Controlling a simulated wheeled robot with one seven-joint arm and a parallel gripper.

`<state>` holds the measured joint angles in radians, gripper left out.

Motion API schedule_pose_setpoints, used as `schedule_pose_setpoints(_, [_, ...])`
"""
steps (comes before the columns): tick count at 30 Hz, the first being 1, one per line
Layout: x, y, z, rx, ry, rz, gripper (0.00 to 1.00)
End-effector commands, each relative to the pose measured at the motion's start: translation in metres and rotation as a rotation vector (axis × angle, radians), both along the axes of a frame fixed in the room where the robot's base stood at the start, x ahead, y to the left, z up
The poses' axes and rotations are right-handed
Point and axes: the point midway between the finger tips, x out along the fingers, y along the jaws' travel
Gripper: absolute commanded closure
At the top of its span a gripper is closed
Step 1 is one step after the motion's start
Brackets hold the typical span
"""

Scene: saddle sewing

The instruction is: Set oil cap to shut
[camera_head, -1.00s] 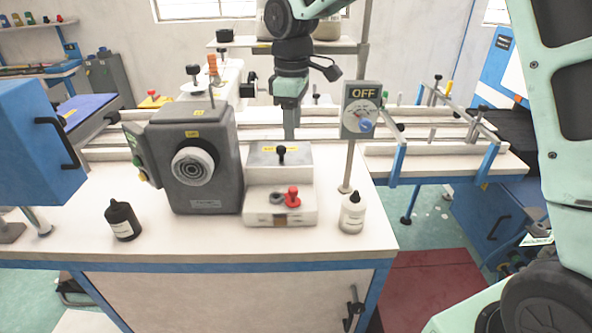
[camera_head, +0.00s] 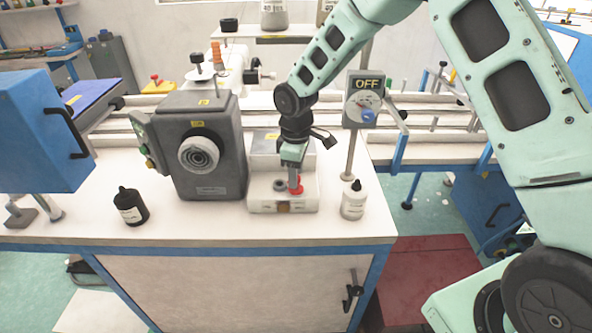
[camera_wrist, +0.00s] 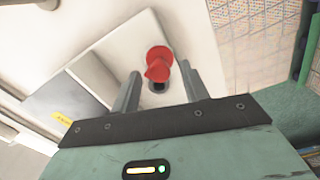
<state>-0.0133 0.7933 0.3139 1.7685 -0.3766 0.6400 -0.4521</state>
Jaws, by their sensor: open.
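The red oil cap (camera_head: 298,190) sits on the pale block beside the grey machine head, to the right of a grey ring (camera_head: 279,185). In the wrist view the red cap (camera_wrist: 158,62) shows a round part and a pointed part, with a dark hole (camera_wrist: 158,87) just below it. My gripper (camera_head: 294,184) points down over the cap and partly hides it. In the wrist view its two fingers (camera_wrist: 160,74) stand apart on either side of the cap and hole. Whether a finger touches the cap I cannot tell.
The grey machine head (camera_head: 200,145) stands close on the left. A white bottle (camera_head: 353,200) stands close on the right, below the OFF dial (camera_head: 364,100) on its post. A black bottle (camera_head: 131,206) stands farther left. The front of the bench is clear.

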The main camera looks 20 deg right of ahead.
Motion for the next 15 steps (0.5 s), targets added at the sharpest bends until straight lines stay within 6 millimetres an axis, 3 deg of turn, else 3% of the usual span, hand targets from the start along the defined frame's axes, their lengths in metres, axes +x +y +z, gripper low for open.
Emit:
schedule_pose_setpoints(11, [0.0001, -0.0001, -0.0059, 0.000, -0.001, -0.001, 0.55])
schedule_pose_setpoints(15, [0.0001, -0.0001, -0.0058, 0.001, -0.001, -0.001, 0.91])
